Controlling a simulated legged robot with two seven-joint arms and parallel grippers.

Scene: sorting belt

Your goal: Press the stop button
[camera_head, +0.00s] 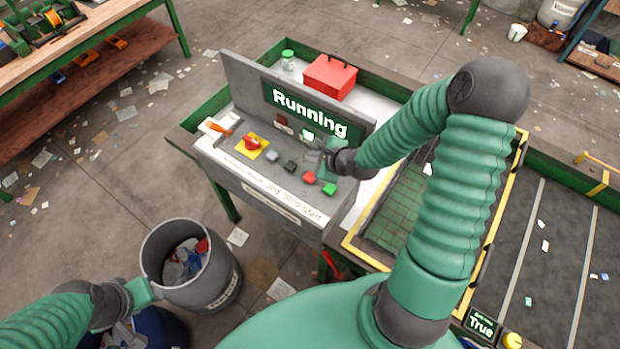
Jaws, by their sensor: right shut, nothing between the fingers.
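The control panel (215,155) stands in the upper middle of the head view, and its screen (283,100) reads "Running". A red button (309,177) sits above the label "Stop", with a green button (329,188) to its right above "Start". My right gripper (312,150) is shut and empty over the panel, close behind the red button. It appears apart from the button, though the exact height is hard to tell. My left gripper (140,296) is at the lower left beside a grey bin; its fingers are not clear.
A red emergency knob on a yellow plate (252,146), a light grey button (272,156) and a dark button (290,167) lie left of the red button. A red box (330,77) stands behind the screen. The grey bin (212,292) holds litter. A belt (545,250) runs at right.

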